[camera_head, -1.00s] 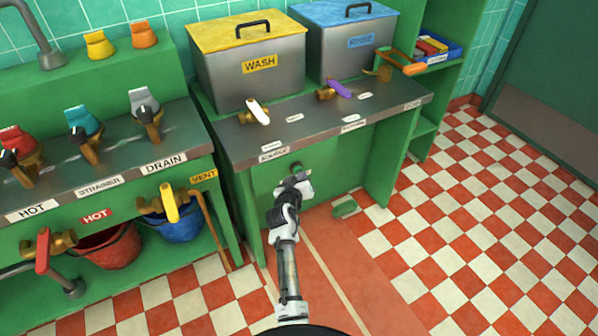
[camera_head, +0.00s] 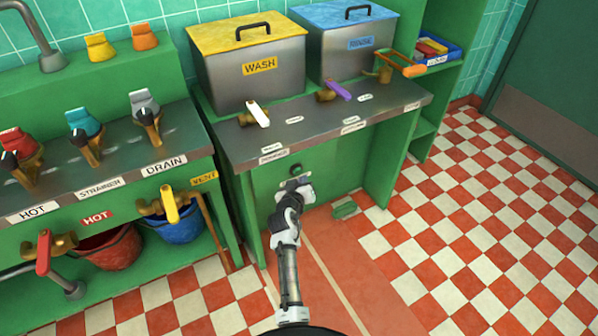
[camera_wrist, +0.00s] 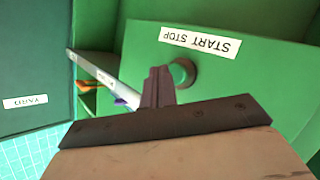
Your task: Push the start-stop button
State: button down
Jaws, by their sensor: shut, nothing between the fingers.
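The start-stop button (camera_wrist: 182,73) is a round green button with a dark rim on a green panel, beside a white START STOP label (camera_wrist: 199,41), which appears upside down in the wrist view. In the head view the button (camera_head: 295,168) is a small dark round spot on the green panel under the counter. My gripper (camera_wrist: 158,72) is shut and empty. In the wrist view its fingertips appear just left of the button and overlap its edge; I cannot tell whether they touch it. In the head view my gripper (camera_head: 296,182) is just below the button.
The metal counter (camera_head: 235,148) juts out above the panel, with a white-handled tap (camera_head: 258,114) and a purple-handled tap (camera_head: 336,92). WASH (camera_head: 245,80) and RINSE (camera_head: 345,60) tanks stand behind. A green pedal-like block (camera_head: 346,210) is on the floor.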

jog(key=shift+s+d, duration=0.1)
jog(key=shift+s+d+p, duration=0.5)
jog(key=shift+s, duration=0.35)
jog(key=shift+s+d+p, duration=0.45)
jog(key=shift+s, duration=0.45)
jog(key=shift+s+d+p, duration=0.5)
jog(key=shift+s, duration=0.35)
